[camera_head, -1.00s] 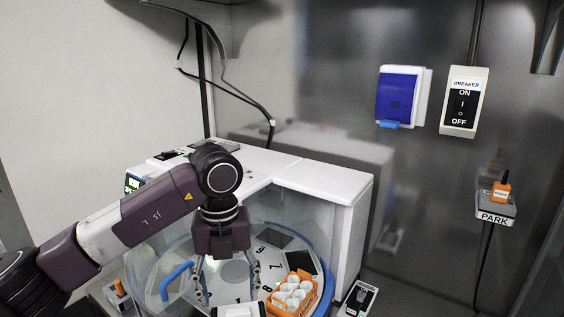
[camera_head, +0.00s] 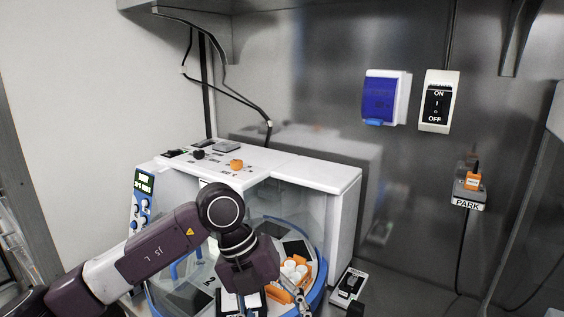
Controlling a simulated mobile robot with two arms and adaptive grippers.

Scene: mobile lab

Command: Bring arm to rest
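My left arm comes in from the lower left, over the round, clear-walled machine (camera_head: 347,200) with a white top. My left gripper (camera_head: 270,304) points down in front of the machine's turntable. Its fingers are spread apart, and I see nothing held between them; the tips are at the picture's lower edge. An orange rack (camera_head: 283,295) with white-capped tubes (camera_head: 293,270) sits on the turntable, partly hidden behind the gripper. My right gripper is not in view.
A blue-fronted box (camera_head: 381,97) and a breaker switch (camera_head: 438,102) are on the back wall. A PARK holder (camera_head: 468,194) with an orange piece is to their lower right. A small switch box (camera_head: 348,286) lies beside the machine. Cables hang at the back left.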

